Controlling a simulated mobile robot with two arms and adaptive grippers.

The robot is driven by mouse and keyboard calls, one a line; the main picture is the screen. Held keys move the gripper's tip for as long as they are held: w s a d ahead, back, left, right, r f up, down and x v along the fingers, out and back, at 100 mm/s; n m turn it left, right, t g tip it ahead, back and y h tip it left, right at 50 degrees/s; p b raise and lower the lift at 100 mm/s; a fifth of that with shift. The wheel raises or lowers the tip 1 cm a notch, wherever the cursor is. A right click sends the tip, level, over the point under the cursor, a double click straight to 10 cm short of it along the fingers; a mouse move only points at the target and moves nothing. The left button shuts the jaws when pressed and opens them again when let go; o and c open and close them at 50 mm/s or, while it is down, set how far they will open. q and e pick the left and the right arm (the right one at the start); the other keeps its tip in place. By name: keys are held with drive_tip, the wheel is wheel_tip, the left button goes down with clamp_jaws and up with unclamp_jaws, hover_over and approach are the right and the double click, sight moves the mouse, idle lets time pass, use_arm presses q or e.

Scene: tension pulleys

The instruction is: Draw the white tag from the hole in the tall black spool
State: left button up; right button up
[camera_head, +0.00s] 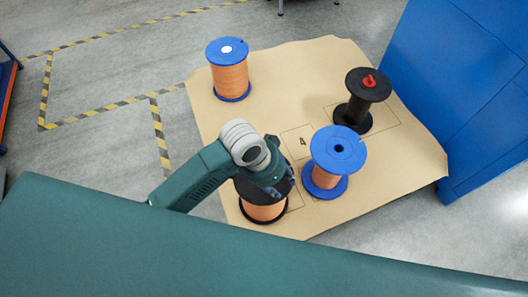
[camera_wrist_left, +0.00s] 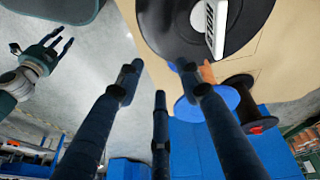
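The black-flanged spool (camera_head: 262,212) with copper-coloured winding stands at the near edge of the brown mat. In the left wrist view its black top flange (camera_wrist_left: 165,28) fills the top, with the white tag (camera_wrist_left: 215,25) standing up out of the hole. The tag is hidden in the head view. My left gripper (camera_head: 272,180) is over this spool; in the left wrist view its dark fingers (camera_wrist_left: 157,78) are spread and empty, apart from the tag. My right gripper (camera_wrist_left: 45,48) shows at the upper left of the wrist view, fingers spread, away from the spool.
A blue spool (camera_head: 325,180) stands close on the right. A black spool (camera_head: 358,112) with a red piece (camera_head: 369,80) on top is behind it. Another blue spool (camera_head: 229,78) with a white centre is at the back left. Blue cabinets (camera_head: 465,80) stand right.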

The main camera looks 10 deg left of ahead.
use_arm(q)
drive_tip(key=w+a+r+m+y, duration=0.1)
drive_tip(key=a, duration=0.1)
drive_tip(key=w+a+r+m+g+y, duration=0.1)
drive_tip(key=w+a, duration=0.1)
drive_tip(key=w+a+r+m+y, duration=0.1)
drive_tip(key=w+a+r, duration=0.1)
drive_tip(key=shift+g+y, duration=0.3)
drive_tip(key=shift+g, duration=0.1)
wheel_tip(320, 180, down, 10)
drive_tip(key=shift+d+r, duration=0.1)
drive_tip(key=shift+r, duration=0.1)
drive_tip(key=shift+c, duration=0.2)
clamp_jaws()
